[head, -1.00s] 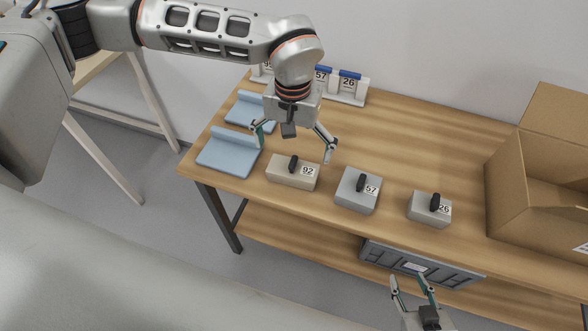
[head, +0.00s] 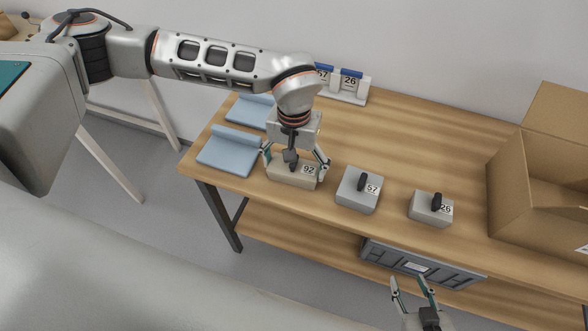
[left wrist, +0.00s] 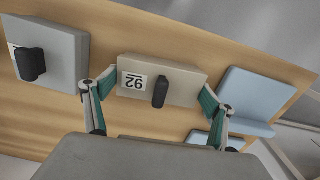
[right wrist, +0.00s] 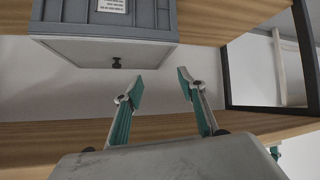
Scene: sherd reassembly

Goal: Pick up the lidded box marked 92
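In the left wrist view the box (left wrist: 185,83) lies between the two fingers. My left gripper (head: 295,168) is open and reaches down around the box, a finger towards each short end. In the left wrist view my left gripper (left wrist: 158,98) has its fingers apart, and contact with the box cannot be told. My right gripper (head: 412,281) is open and empty in front of the table; it also shows in the right wrist view (right wrist: 160,80).
Blue L-shaped rests (head: 228,157) lie to the left. A cardboard box (head: 540,210) stands at the right. Number signs (head: 350,88) stand at the back. A grey crate (head: 420,265) is below.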

